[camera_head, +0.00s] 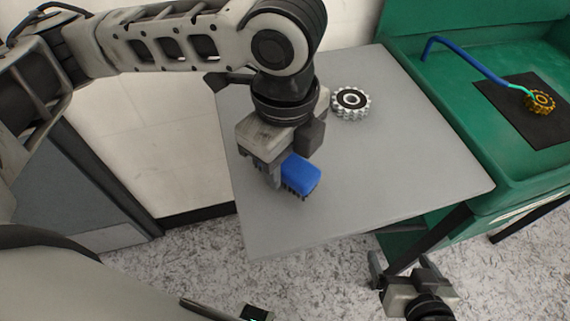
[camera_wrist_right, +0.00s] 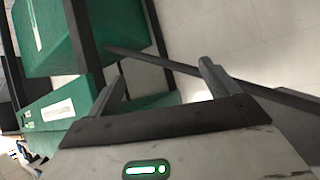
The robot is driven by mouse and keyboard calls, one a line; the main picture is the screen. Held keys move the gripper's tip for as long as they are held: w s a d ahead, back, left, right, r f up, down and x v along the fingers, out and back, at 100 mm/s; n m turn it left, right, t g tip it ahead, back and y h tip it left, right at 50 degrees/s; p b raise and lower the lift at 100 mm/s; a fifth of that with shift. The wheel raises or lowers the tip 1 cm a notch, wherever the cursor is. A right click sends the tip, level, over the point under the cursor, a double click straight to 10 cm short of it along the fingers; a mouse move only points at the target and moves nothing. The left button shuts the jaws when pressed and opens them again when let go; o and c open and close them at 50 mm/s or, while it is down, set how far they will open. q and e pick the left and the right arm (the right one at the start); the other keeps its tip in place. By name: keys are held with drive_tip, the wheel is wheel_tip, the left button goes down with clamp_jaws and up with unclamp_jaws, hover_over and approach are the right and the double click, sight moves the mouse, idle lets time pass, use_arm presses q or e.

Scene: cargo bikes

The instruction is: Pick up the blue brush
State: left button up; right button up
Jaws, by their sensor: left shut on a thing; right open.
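The blue brush (camera_head: 301,174) is in the head view, above the grey table near its front left part, with its dark bristles pointing down. My left gripper (camera_head: 283,176) is shut on the brush from above. Part of the brush is hidden behind the fingers. I cannot tell whether the bristles touch the table. My right gripper (camera_head: 396,268) is low in front of the table, over the floor, open and empty. Its two spread fingers also show in the right wrist view (camera_wrist_right: 160,85) with nothing between them.
A silver toothed gear (camera_head: 351,116) lies on the grey table (camera_head: 400,170) behind the brush. A green basin (camera_head: 460,110) at the right holds a black mat (camera_head: 512,101), a golden gear (camera_head: 541,101) and a blue bent tube (camera_head: 465,58). The table's right half is clear.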

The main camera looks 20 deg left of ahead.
use_arm(q)
drive_tip(key=d+r, duration=0.1)
drive_tip(key=r, duration=0.1)
drive_tip(key=d+r, duration=0.2)
drive_tip(key=d+r+p, duration=0.1)
drive_tip(key=r, duration=0.1)
drive_tip(key=shift+s+d+r, duration=0.15)
drive_tip(key=shift+d, duration=0.2)
drive_tip(key=d+r, duration=0.4)
drive_tip(key=d, duration=0.5)
drive_tip(key=shift+s+d+r, duration=0.15)
drive_tip(key=shift+s+d, duration=0.05)
drive_tip(key=shift+s, duration=0.2)
